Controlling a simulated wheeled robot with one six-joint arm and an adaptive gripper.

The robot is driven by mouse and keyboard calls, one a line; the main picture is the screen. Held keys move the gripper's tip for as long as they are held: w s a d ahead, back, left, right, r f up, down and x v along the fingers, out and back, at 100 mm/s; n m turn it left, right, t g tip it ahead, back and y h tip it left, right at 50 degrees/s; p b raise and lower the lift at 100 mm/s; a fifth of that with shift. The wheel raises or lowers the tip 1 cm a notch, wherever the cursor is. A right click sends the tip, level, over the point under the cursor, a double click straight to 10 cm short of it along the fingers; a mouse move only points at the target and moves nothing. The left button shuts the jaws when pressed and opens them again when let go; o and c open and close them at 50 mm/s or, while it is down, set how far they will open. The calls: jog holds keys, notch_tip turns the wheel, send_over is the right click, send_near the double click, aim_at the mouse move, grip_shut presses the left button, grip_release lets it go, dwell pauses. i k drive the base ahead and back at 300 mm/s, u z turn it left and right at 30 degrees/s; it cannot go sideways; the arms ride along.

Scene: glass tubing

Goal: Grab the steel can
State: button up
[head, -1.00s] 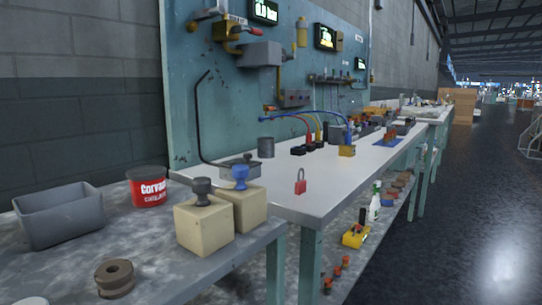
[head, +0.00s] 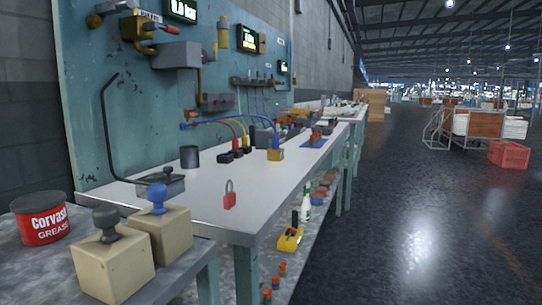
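The steel can (head: 190,157) is a small dark grey cylinder standing upright on the white bench top (head: 215,190), near the teal back panel. It is behind a shallow grey metal box (head: 160,186) with a dark bent rod rising from it. Nothing touches the can that I can see. My gripper is not in view.
In front stand a red grease tin (head: 40,218) and two beige blocks with grey and blue knobs (head: 112,265). A red padlock (head: 229,197) stands on the white bench. Brass and cabled parts (head: 275,154) lie beyond the can. Open floor (head: 420,210) lies right.

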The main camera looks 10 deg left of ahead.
aim_at(189, 155)
jog(key=z, duration=0.7)
jog(key=i, duration=3.55)
jog(key=u, duration=3.75)
